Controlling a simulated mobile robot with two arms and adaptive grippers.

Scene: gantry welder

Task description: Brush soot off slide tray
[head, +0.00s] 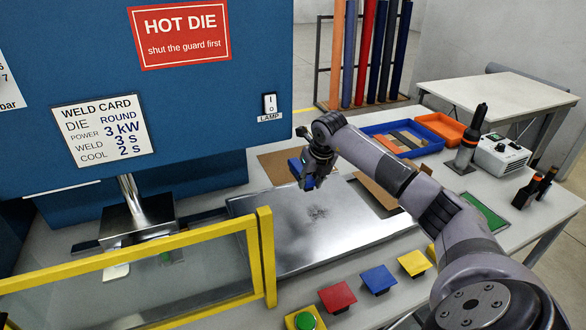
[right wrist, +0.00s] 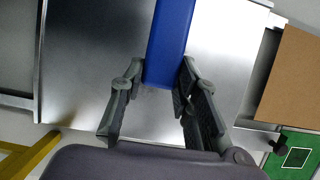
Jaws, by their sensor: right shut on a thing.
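The slide tray (head: 345,237) is a flat shiny metal plate on the bench in the head view, and it also fills much of the right wrist view (right wrist: 85,60). A dark grey soot patch (head: 317,212) lies near its middle. My right gripper (head: 308,180) is over the tray's back part, just behind the soot patch. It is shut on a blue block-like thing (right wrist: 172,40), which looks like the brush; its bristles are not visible. I cannot tell whether it touches the tray. My left gripper is not in view.
A yellow-framed clear guard (head: 262,255) stands at the tray's left front. Red (head: 337,296), blue (head: 379,279) and yellow (head: 414,263) pads line the front. Brown card (head: 378,192) lies right of the tray. A blue bin (head: 376,131) and a black-handled tool (head: 469,140) stand farther back.

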